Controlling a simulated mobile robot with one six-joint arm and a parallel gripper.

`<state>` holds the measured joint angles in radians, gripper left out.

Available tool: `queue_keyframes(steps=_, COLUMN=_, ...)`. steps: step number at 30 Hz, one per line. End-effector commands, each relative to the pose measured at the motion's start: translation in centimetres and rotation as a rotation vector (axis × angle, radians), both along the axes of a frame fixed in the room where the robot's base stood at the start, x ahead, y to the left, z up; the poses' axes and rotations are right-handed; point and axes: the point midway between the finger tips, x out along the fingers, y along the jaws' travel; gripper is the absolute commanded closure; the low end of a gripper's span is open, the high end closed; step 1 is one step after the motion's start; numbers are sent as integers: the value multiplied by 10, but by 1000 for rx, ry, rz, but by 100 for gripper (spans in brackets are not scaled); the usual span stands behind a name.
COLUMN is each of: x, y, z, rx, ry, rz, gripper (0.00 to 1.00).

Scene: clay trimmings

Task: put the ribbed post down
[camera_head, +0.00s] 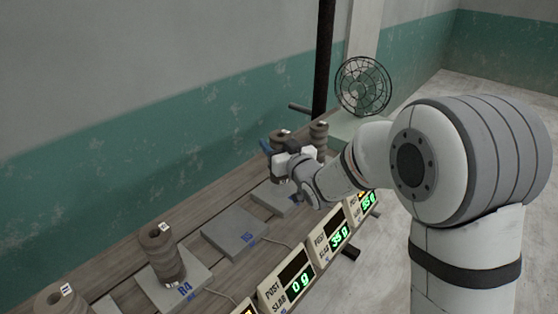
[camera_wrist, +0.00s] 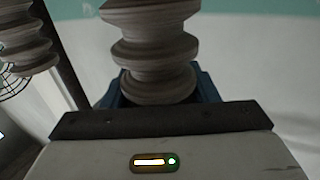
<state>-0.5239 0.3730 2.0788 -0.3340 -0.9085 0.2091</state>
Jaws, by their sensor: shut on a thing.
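My gripper (camera_head: 280,158) is shut on a ribbed post (camera_head: 279,136), grey-brown with stacked rings and a small white tag on top. A second ribbed post (camera_head: 319,138) stands just behind to the right; a post (camera_wrist: 22,35) also shows at the left of the wrist view.
A bare grey slab (camera_head: 232,231) lies nearer. A ribbed post (camera_head: 160,253) stands on the slab marked R4 (camera_head: 195,292), another (camera_head: 60,303) at lower left. Display boxes (camera_head: 288,283) line the bench's front edge; one reads 0 g. A fan (camera_head: 363,86) stands behind.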

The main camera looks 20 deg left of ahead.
Motion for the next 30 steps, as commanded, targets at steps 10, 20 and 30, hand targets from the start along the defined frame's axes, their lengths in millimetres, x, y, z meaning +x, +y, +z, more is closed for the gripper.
queue_keyframes(steps=10, x=0, y=0, z=-34, rx=0, ry=0, rz=0, gripper=88)
queue_keyframes(steps=20, x=0, y=0, z=-41, rx=3, ry=-4, rz=-1, gripper=88)
queue_keyframes(steps=30, x=0, y=-1, z=-44, rx=1, ry=-1, rz=-1, gripper=29)
